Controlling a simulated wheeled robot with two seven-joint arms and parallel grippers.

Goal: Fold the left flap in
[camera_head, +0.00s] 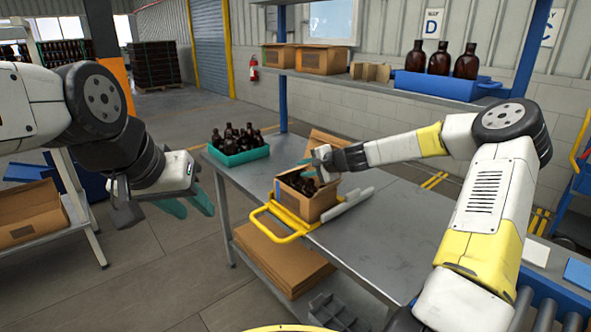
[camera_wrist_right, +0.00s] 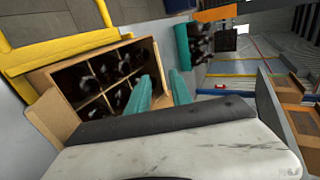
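The open cardboard box (camera_head: 313,206) stands on the metal table with dark bottles (camera_head: 298,182) inside. In the right wrist view the box (camera_wrist_right: 143,46) shows divided compartments with bottle necks. A flap (camera_head: 326,139) stands up at its far side; another flap (camera_wrist_right: 53,116) sticks out at the lower left of the wrist view. I see no raised flap clearly on the box's left side. My right gripper (camera_head: 318,160) is over the far part of the box, its teal fingers apart (camera_wrist_right: 163,92) with nothing clearly between them. My left gripper (camera_head: 188,204) hangs open and empty, left of the table.
A yellow-handled fixture (camera_head: 277,224) surrounds the box's near-left side. A teal crate of bottles (camera_head: 240,157) stands behind to the left. The metal table (camera_head: 375,240) is clear to the right. A shelf above holds cartons and a blue tray (camera_head: 440,87) of bottles.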

